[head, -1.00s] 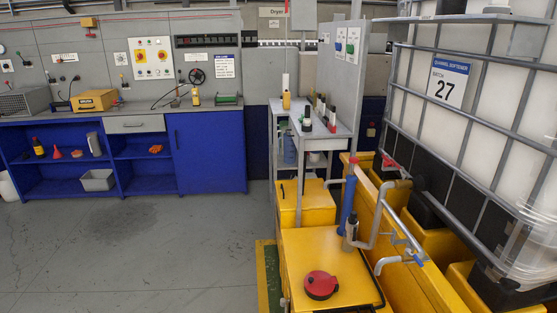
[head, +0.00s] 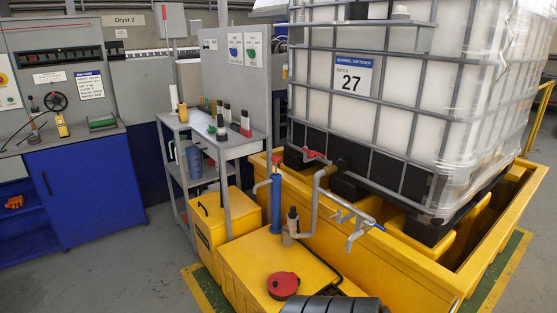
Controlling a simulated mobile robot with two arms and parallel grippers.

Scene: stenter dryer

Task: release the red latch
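One is a small red handle (head: 316,156) on the valve at the foot of the white tank (head: 430,95). The other is a round red cap (head: 283,285) on top of the low yellow box (head: 250,260), at the bottom of the view. The cap looks seated on the lid. Neither gripper is in view. A dark ribbed shape shows at the bottom edge, and I cannot tell what it is.
The tank stands in a yellow bund (head: 415,270). Grey pipework (head: 317,205) and a blue upright cylinder (head: 276,205) stand behind the cap. A grey trolley (head: 235,148) with bottles is further back. A blue cabinet (head: 85,190) is at left, with open floor before it.

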